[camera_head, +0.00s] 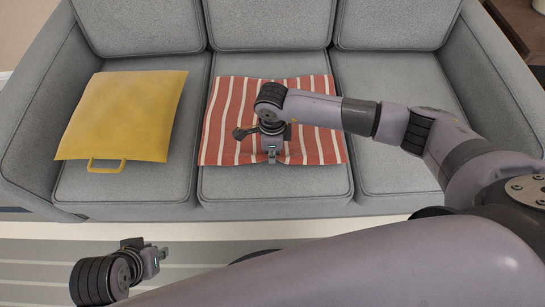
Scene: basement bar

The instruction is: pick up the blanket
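The blanket (325,131), red-orange with white stripes, lies spread on the middle seat of the grey sofa. Its front edge reaches near the seat's front. My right gripper (271,153) points down over the blanket's front middle part and seems to touch or nearly touch the cloth. My wrist and forearm hide part of the blanket, and whether cloth is between the fingers cannot be told. My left gripper (156,260) is low at the left, in front of the sofa and apart from the blanket. Its finger opening is unclear.
The grey sofa (363,80) has three seats and armrests at both sides. A yellow cushion or bag (124,116) with a handle lies on the left seat. The right seat is bare apart from my arm above it. A striped rug (35,265) covers the floor.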

